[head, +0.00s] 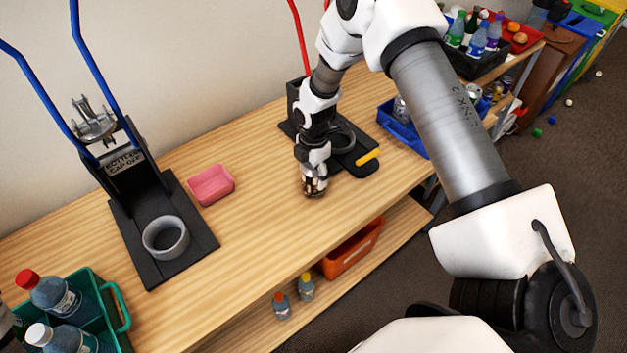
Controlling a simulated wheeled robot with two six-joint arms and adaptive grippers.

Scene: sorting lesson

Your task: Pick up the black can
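My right gripper (314,184) points down at the wooden table (262,225), in front of the black stand with the red handle (300,40). A small dark thing (315,194) shows at its fingertips, close to the tabletop. It may be the black can, but the fingers hide most of it. I cannot tell whether the fingers are closed on it. No other black can shows clearly.
A pink tray (211,185) lies beside the blue-handled bottle press (160,220). A green crate of bottles (118,305) stands at bottom left. A blue bin (388,122) with a can is right of the gripper. The table's middle is clear. An orange bin (352,250) sits below.

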